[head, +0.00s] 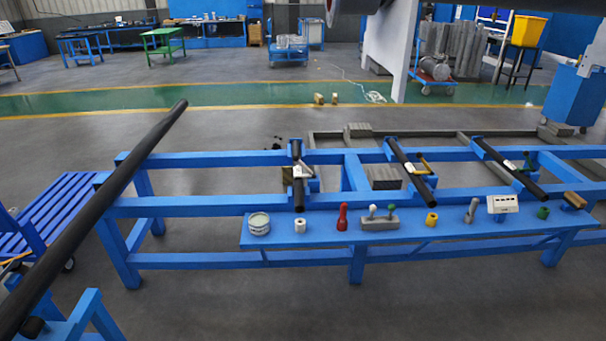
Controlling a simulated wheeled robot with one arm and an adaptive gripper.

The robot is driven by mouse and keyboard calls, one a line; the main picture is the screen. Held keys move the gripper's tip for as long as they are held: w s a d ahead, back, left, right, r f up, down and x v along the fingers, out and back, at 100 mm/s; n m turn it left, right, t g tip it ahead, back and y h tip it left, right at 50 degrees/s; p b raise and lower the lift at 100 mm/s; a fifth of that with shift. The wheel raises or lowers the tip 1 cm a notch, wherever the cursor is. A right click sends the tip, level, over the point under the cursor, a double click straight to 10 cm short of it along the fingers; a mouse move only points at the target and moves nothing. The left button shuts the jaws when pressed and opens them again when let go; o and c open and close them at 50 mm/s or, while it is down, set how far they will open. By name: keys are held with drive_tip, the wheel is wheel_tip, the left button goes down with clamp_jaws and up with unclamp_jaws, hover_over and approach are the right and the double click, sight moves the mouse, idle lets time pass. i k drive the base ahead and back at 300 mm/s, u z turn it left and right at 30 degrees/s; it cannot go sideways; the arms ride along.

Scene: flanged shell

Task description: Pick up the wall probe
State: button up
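I cannot tell for certain which item is the wall probe. A small grey slanted cylinder (471,210) on the blue shelf is one candidate. A small green piece (543,212) sits at the right. My gripper is not in view.
The blue shelf (400,247) runs along the front of a blue frame (220,207) carrying dark slanted bars (410,170). A long black pipe (100,205) slants across the left. A blue slatted cart (60,215) stands there. Grey floor in front is clear.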

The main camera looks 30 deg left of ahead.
sight(475, 203)
drive_tip(key=u, duration=0.65)
drive_tip(key=i, duration=2.6)
drive_tip(key=z, duration=0.2)
